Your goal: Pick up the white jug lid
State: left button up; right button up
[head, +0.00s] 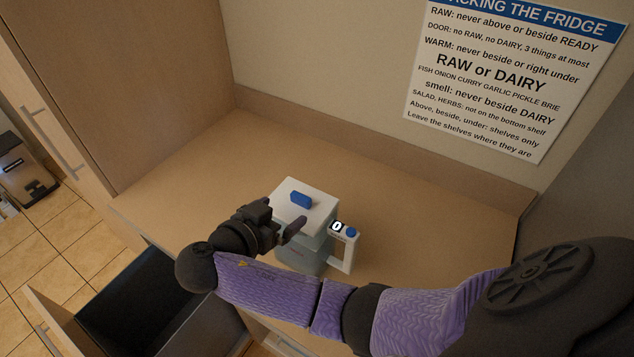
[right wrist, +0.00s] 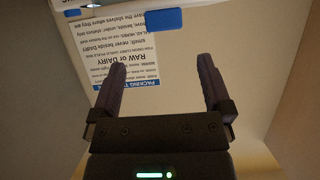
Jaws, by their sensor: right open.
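The white jug lid (head: 318,203) sits on the pale jug (head: 297,257) and has a blue knob (head: 301,200) on top. The jug's white handle (head: 348,255) is on its right side, with a small display reading 0 and a blue button. My right gripper (head: 283,213) is open and empty at the near left of the lid, its fingers partly overlapping the lid in the head view. In the right wrist view the open fingers (right wrist: 162,68) have nothing between them, and the blue knob (right wrist: 164,20) shows beyond their tips. My left gripper is out of view.
The jug stands on a wooden counter (head: 190,185) with clear room to its left and behind. A tall cabinet (head: 150,80) bounds the left side. A fridge-rules sign (head: 510,75) hangs on the back wall. An open dark drawer (head: 140,300) is at the front left.

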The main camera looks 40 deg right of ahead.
aim_at(300, 197)
jog(key=x, duration=0.3)
jog(key=shift+w+d+f, duration=0.1)
jog(key=shift+d, duration=0.1)
jog(key=x, duration=0.5)
jog(key=shift+w+a, duration=0.1)
jog(key=shift+w, duration=0.1)
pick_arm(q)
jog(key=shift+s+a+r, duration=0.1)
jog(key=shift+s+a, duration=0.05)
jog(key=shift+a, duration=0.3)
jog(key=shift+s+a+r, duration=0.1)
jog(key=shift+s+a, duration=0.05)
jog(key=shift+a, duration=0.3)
pick_arm(e)
jog(key=shift+c, duration=0.3)
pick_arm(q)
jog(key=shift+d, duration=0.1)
pick_arm(e)
jog(key=c, duration=1.2)
